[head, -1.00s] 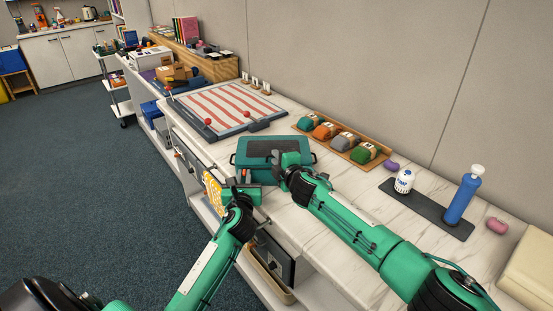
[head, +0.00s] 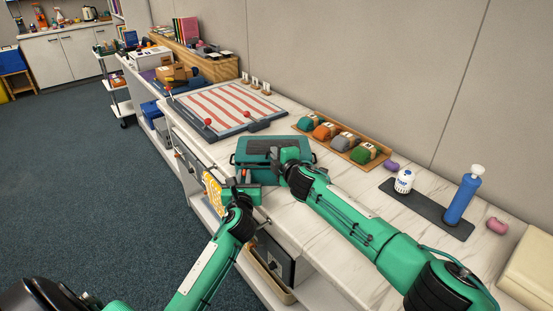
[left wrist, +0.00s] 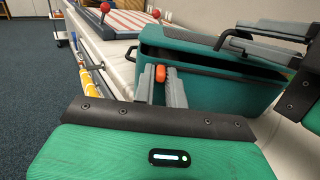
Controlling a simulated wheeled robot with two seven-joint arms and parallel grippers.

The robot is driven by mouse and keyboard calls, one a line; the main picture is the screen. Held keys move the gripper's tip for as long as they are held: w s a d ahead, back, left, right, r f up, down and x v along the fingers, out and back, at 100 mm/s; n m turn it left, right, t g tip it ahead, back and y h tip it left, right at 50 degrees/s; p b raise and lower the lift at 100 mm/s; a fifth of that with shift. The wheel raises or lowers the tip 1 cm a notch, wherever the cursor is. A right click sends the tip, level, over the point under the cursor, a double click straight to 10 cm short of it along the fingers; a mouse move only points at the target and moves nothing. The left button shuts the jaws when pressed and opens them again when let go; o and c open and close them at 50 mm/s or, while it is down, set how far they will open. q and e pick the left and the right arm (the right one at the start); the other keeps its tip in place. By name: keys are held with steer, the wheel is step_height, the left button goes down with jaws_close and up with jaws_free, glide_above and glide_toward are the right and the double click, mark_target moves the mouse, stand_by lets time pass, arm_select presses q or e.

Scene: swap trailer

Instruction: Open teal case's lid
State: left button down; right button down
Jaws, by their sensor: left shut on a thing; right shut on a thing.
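The teal case (head: 303,168) sits on the marble counter, its dark-topped lid (head: 258,146) facing up. It also shows in the left wrist view (left wrist: 235,90), with a dark handle (left wrist: 224,38) at its top. My left gripper (head: 248,178) is low at the case's front side. In the left wrist view its fingers (left wrist: 161,80) are shut on a small orange piece (left wrist: 160,74) at the case's front. My right gripper (head: 284,160) is over the case's right part; in the left wrist view its grey fingers (left wrist: 262,38) are shut on the dark handle.
A red-and-white striped board (head: 225,106) with red knobs lies left of the case. A wooden tray (head: 333,146) of coloured bundles lies behind. A dark mat (head: 428,211) with a white bottle (head: 404,181) and blue bottle (head: 462,199) is at right.

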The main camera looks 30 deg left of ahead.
steer(key=shift+w+a+r, duration=0.1)
steer(key=shift+w+r, duration=0.1)
steer(key=shift+r, duration=0.4)
steer(key=shift+w+a+r, duration=0.15)
steer(key=shift+w+r, duration=0.05)
steer(key=shift+r, duration=0.45)
steer(key=shift+w+a+r, duration=0.1)
steer(key=shift+w+r, duration=0.1)
steer(key=shift+r, duration=0.4)
steer(key=c, duration=1.8)
jaws_free()
steer(key=shift+c, duration=0.2)
steer(key=shift+s+d, duration=0.1)
steer(key=v, duration=1.1)
steer(key=shift+s+d, duration=0.2)
steer(key=shift+d, duration=0.15)
